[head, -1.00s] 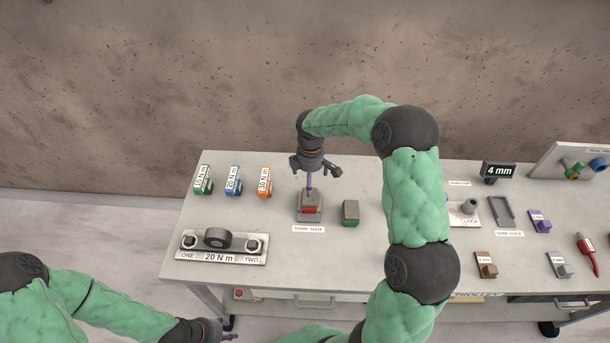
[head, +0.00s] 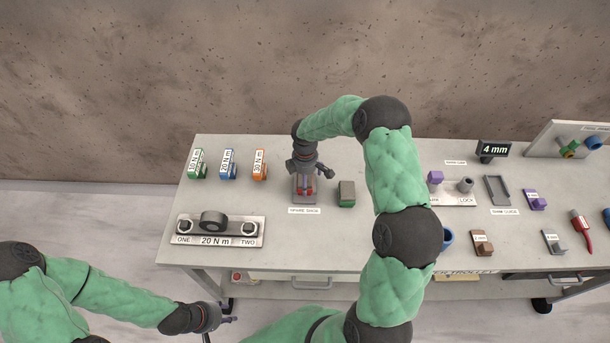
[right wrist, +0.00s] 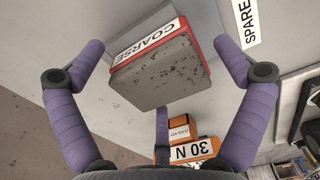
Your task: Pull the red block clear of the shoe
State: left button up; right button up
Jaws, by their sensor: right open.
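The red block (head: 304,191) has a grey speckled body, a red band and a white COARSE label. It sits in the grey shoe (head: 304,199) near the table's back left. My right gripper (head: 306,182) is over it, partly covering block and shoe. In the right wrist view the block (right wrist: 165,70) lies between the spread purple fingers of my right gripper (right wrist: 160,52). Gaps show on both sides, so it is not gripped. My left gripper (head: 222,322) hangs off the table's front left edge; its fingers are too small to read.
A green block with a grey top (head: 347,194) stands just right of the shoe. Green, blue and orange labelled blocks (head: 229,164) stand to the left. A 20 N m plate (head: 218,236) lies in front. My right arm hides part of the table's middle.

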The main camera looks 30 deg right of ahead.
jog(key=shift+r, duration=0.15)
jog(key=c, duration=1.6)
jog(key=shift+c, duration=0.2)
jog(key=shift+s+a, duration=0.1)
jog(key=shift+s, duration=0.05)
jog(key=shift+s+a, duration=0.65)
jog(key=shift+s, duration=0.3)
jog(key=shift+s+a, duration=0.55)
jog(key=shift+s, duration=0.35)
jog(key=shift+s+a, duration=0.5)
jog(key=shift+s, duration=0.35)
jog(key=shift+s+a, duration=0.55)
jog(key=shift+s, duration=0.35)
